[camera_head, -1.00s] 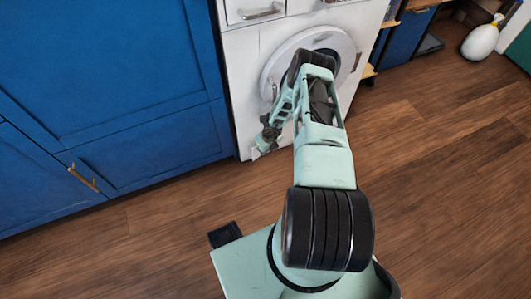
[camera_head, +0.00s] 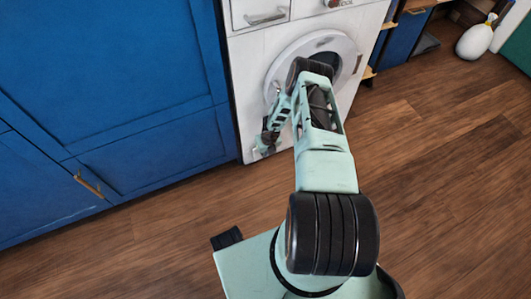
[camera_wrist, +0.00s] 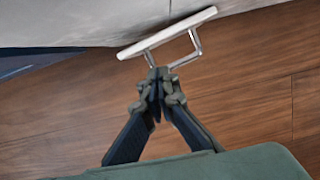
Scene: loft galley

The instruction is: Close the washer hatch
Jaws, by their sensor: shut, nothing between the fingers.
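The white washer (camera_head: 252,80) stands beside the blue cabinets. Its round hatch (camera_head: 347,47) has a white ring and dark glass, partly hidden by my arm in the head view. In the wrist view the hatch (camera_wrist: 195,20) shows nearly edge-on, standing out at an angle from the washer front (camera_wrist: 60,22). A metal bracket handle (camera_wrist: 196,46) sticks out from its face. My gripper (camera_wrist: 160,73) is shut and empty, its fingertips close to the handle; I cannot tell whether they touch. In the head view my gripper (camera_head: 264,146) hangs low before the washer's lower left part.
Blue cabinets (camera_head: 110,70) fill the left side, with a brass handle (camera_head: 88,186) low down. The wooden floor (camera_head: 440,180) is clear to the right. A white rounded object (camera_head: 475,42) stands at the far right near shelves.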

